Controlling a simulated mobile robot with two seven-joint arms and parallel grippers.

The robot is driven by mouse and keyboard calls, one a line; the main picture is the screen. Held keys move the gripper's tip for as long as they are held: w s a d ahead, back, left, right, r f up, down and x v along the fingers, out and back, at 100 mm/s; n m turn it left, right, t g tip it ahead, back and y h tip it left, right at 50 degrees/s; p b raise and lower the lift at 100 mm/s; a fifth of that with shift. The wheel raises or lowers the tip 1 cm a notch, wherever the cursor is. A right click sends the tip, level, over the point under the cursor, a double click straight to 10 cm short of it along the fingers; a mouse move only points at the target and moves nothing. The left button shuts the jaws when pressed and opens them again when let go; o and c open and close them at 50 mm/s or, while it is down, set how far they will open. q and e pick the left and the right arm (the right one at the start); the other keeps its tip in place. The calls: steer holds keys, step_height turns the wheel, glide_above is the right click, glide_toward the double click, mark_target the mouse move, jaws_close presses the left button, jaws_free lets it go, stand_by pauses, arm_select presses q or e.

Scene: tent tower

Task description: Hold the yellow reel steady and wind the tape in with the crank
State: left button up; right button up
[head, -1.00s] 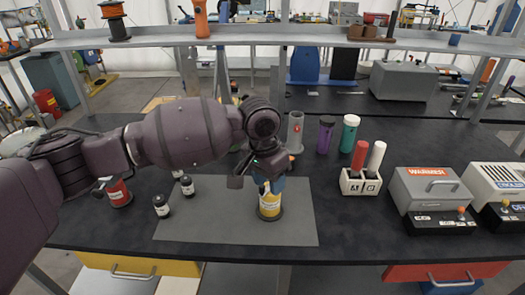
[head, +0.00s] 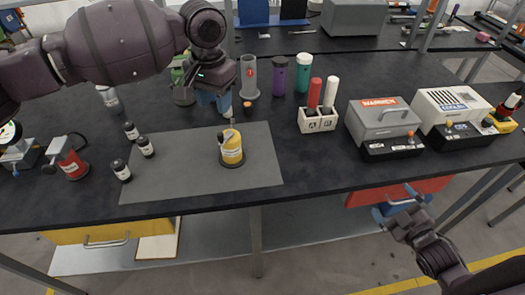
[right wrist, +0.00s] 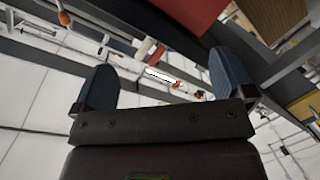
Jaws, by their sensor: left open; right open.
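The yellow reel (head: 232,153) stands upright on the grey mat (head: 180,178). It is a small yellow drum with a pale label and dark base. A thin dark part sticks up from its top; I cannot make out the crank clearly. My left gripper (head: 212,106) is open with its blue fingers pointing down, above and behind the reel in the head view and apart from it. My right gripper (head: 396,206) is open and empty, low in front of the table's front edge at the right. Its two blue fingers show spread in the right wrist view (right wrist: 165,85), with nothing between them.
Several small black bottles (head: 146,147) stand at the mat's left edge. Purple (head: 279,76) and green (head: 303,74) bottles, a white two-slot holder (head: 318,121) and a grey warmer box (head: 382,122) stand at the right. The mat's front is clear.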

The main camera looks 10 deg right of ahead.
steer(key=w+d+r+n+t+y, duration=0.25)
steer(key=w+d+r+n, duration=0.2)
steer(key=r+n, duration=0.3)
steer(key=w+a+n+y, duration=0.1)
steer(key=w+a+n, duration=0.1)
steer(key=a+n, duration=0.1)
steer(key=w+a+n+g+y, duration=0.1)
steer(key=w+a+n+y, duration=0.1)
steer(key=a+n, duration=0.2)
steer(key=w+a+n+y, duration=0.2)
steer(key=w+a+n, duration=0.1)
steer(key=a, duration=0.3)
steer(key=shift+a+r+n+g+y, duration=0.2)
steer(key=shift+a+n+g+y, duration=0.05)
steer(key=shift+n, duration=0.4)
steer(key=w+a+r+n+g+y, duration=0.2)
steer(key=w+a+n+y, duration=0.15)
steer(key=a+n, duration=0.65)
steer(key=n+g+y, duration=0.2)
steer(key=n+g, duration=0.2)
steer(key=n, duration=0.3)
glide_toward(236, 143)
steer(key=shift+w+a+r+h, duration=0.25)
steer(key=shift+w+a+r, duration=0.15)
steer(key=shift+w, duration=0.2)
steer(key=shift+w+a+f+n, duration=0.1)
steer(key=shift+a+n, duration=0.3)
steer(key=shift+a, duration=0.15)
steer(key=x, duration=1)
steer(key=shift+w+a+f, duration=0.15)
